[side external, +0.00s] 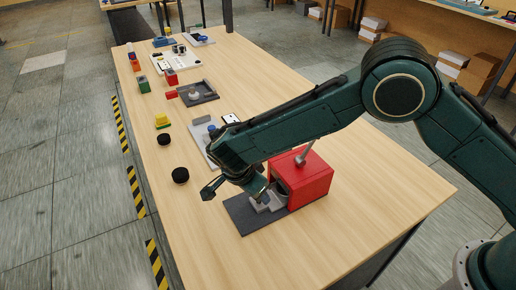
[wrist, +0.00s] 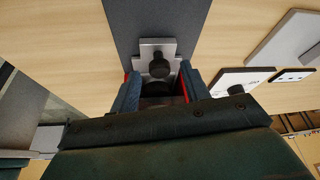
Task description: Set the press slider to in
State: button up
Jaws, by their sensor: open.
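The press (side external: 305,180) is a red box with a grey lever on top, standing on a dark base plate (side external: 241,217). Its light grey slider (side external: 271,204) lies on the plate, at least partly outside the box's open front. In the wrist view the slider (wrist: 157,45) carries a dark round knob (wrist: 159,66). My gripper (side external: 238,193) is open above the slider, at the front of the box. In the wrist view my gripper (wrist: 159,88) has one finger on each side, with the knob just beyond the fingertips. Contact with the knob cannot be told.
Two black round pieces (side external: 180,175) (side external: 164,139) lie left of the press. A light panel with a blue knob (side external: 212,128) stands behind my gripper. A grey tray (side external: 198,93) and coloured blocks (side external: 143,84) are farther back. The table's front right is clear.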

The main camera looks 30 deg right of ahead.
aim_at(275, 193)
jog(key=shift+d+f, duration=0.1)
jog(key=shift+f, duration=0.1)
grip_shut()
jog(key=shift+d, duration=2)
grip_release()
jog(key=shift+a, duration=0.1)
